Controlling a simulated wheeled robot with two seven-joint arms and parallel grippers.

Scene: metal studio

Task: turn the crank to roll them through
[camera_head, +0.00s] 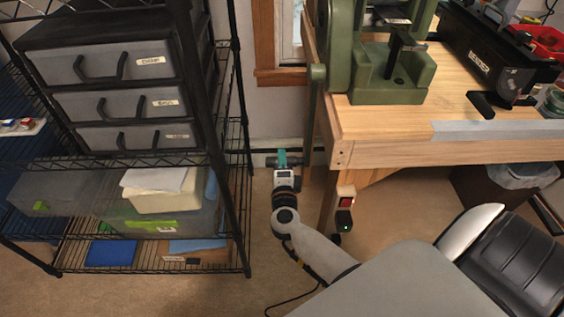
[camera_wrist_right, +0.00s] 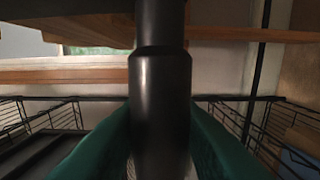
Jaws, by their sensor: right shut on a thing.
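The green machine (camera_head: 392,75) stands on the left end of the wooden bench. Its crank (camera_head: 314,112) is on the machine's left side and hangs down from a round green hub, past the bench end. The dark, smooth crank handle (camera_wrist_right: 160,75) runs upright through the middle of the right wrist view. My right gripper (camera_head: 284,161) is low, left of the bench leg, with its teal fingers shut on the handle. In the wrist view the fingers lie on both sides of it. The pieces to be rolled cannot be made out. My left gripper is out of view.
A black wire shelf (camera_head: 240,130) with grey drawers stands to the left of my right arm. The wooden bench (camera_head: 380,120) with a black tool (camera_head: 495,65) is to the right. A switch box (camera_head: 345,199) hangs by its leg. Carpet is clear between.

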